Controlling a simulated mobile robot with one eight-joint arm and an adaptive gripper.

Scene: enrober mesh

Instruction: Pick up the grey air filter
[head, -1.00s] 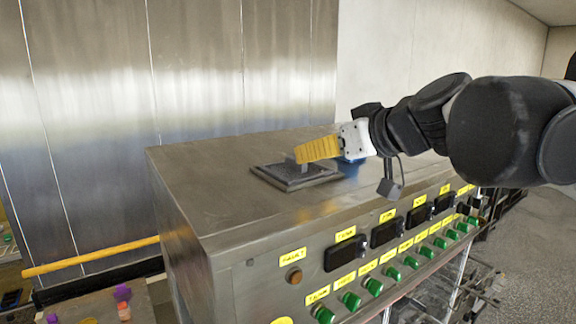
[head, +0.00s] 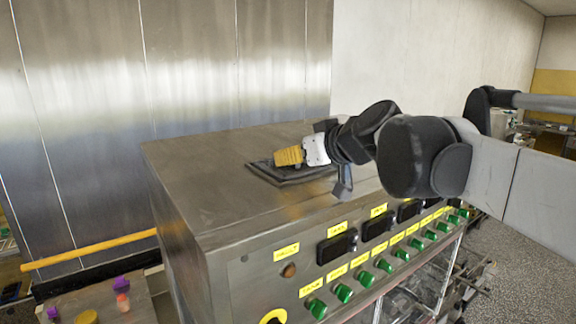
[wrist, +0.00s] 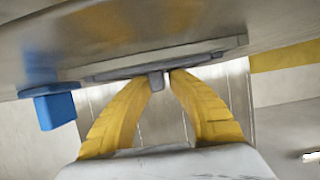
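The grey air filter (head: 268,178) is a dark, flat square piece on the machine's metal top in the head view. In the wrist view its plate (wrist: 205,57) shows edge-on, with a small grey handle (wrist: 156,81) standing out from it. My gripper (head: 277,157) reaches over the filter from the right and hides the handle in the head view. In the wrist view its two yellow fingers (wrist: 162,76) curve inward, with their tips close on either side of the handle. It looks shut on the handle, with at most a thin gap at the right tip. The plate seems level with the metal top.
The machine's metal top (head: 215,185) is otherwise clear at the left. Its front panel (head: 350,260) carries green knobs, dark displays and yellow labels. A tall metal wall (head: 200,70) stands behind. A blue block (wrist: 55,110) shows at the left of the wrist view.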

